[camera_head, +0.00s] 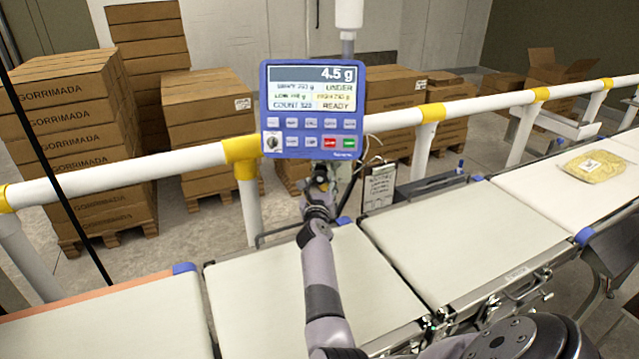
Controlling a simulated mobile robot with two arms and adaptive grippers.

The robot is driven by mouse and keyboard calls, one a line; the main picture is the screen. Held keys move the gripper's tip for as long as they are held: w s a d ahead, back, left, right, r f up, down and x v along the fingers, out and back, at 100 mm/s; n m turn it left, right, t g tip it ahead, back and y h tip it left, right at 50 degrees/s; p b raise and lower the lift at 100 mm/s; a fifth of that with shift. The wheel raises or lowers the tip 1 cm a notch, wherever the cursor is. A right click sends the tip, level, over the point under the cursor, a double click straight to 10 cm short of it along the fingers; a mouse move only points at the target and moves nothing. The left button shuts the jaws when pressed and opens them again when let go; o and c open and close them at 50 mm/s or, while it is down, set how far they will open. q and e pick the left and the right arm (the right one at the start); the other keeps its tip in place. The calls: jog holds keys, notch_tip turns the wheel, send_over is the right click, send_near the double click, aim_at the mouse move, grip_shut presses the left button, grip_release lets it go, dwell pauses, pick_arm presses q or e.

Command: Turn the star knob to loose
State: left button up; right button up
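My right gripper (319,184) reaches up to the post below the blue display panel (312,110), at the far side of the belts. It is small in view and seen from behind, so I cannot tell whether its fingers are open or shut. I cannot make out the star knob; the gripper and wrist cover the spot just under the panel. The panel reads 4.5 g, UNDER and READY. My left gripper is not in view.
Pale conveyor belts (300,290) run across the front, with a yellow bag (597,166) on the right one. A white and yellow guard rail (395,120) passes behind the panel. A small sign (379,187) stands right of the gripper. Stacked cartons (70,140) stand behind the rail.

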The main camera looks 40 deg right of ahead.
jog(key=c, duration=0.5)
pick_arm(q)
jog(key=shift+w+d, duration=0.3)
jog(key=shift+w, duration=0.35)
pick_arm(e)
jog(key=c, duration=0.4)
